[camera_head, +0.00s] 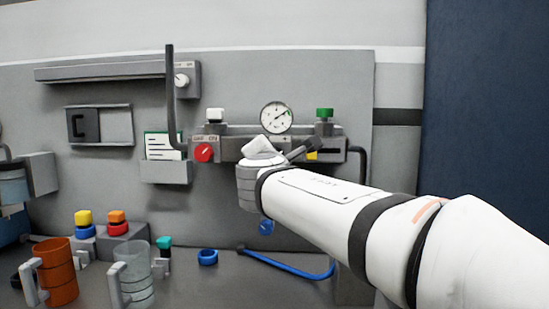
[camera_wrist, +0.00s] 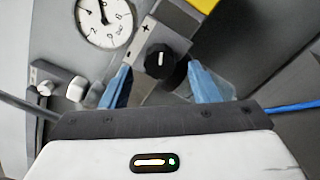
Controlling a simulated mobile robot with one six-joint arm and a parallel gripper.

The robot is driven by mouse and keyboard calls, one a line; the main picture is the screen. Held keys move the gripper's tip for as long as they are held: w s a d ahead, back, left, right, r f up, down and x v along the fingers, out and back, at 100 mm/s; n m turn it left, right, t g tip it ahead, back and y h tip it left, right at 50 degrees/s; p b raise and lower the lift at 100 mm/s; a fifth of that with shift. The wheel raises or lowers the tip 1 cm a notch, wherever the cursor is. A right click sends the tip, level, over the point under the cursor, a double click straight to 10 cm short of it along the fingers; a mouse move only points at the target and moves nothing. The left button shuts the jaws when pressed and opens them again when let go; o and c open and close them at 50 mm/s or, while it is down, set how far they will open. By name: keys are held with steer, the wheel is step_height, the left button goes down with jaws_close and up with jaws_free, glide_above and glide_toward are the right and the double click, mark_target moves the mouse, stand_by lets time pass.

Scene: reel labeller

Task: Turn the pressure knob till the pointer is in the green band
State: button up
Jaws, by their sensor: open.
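The round white gauge (camera_head: 277,117) stands on top of the grey regulator bar in the head view. Its dark pointer leans to the upper right, near a small green mark; whether it lies inside the band is too small to tell. In the wrist view the gauge (camera_wrist: 104,20) is cut off by the top edge, and no green shows. The black pressure knob (camera_wrist: 160,58) with a white line sits by plus and minus marks. My gripper (camera_wrist: 160,70) is open, its blue fingers on either side of the knob; contact cannot be told. My arm hides the knob in the head view.
A red knob (camera_head: 204,152) is on the bar's left. White (camera_head: 215,115) and green (camera_head: 324,114) caps stand above the bar. A dark vertical lever (camera_head: 171,95) rises at left. An orange mug (camera_head: 56,272), clear mug (camera_head: 133,272) and blue ring (camera_head: 208,257) are on the bench below.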

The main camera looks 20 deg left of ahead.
steer(key=v, duration=0.5)
steer(key=shift+s, duration=0.35)
steer(key=s+d+f+m+g+h+p, duration=0.1)
steer(key=d+f+m+g+h+p, duration=0.25)
steer(key=d, duration=0.55)
steer(key=s+d+f+m+g+h+p, duration=0.1)
steer(key=d+f+m+g+p, duration=0.15)
steer(key=d+m+p, duration=0.4)
steer(key=s+d+f+m+g+h+p, duration=0.1)
steer(key=d+f+m+g+h+p, duration=0.25)
steer(key=d, duration=0.85)
steer(key=s+d+f+m+g+y+p, duration=0.1)
steer(key=s+d+f+m+g+p, duration=0.1)
steer(key=s+m, duration=0.5)
steer(key=s+d+f+m+g+y+p, duration=0.2)
steer(key=s+d+f+m+g+p, duration=0.1)
steer(key=s+m, duration=0.4)
step_height(320, 180, down, 3)
steer(key=shift+s+d+r+m+y+p, duration=0.3)
steer(key=shift+s+d+p, duration=0.35)
steer(key=shift+s+p, duration=0.55)
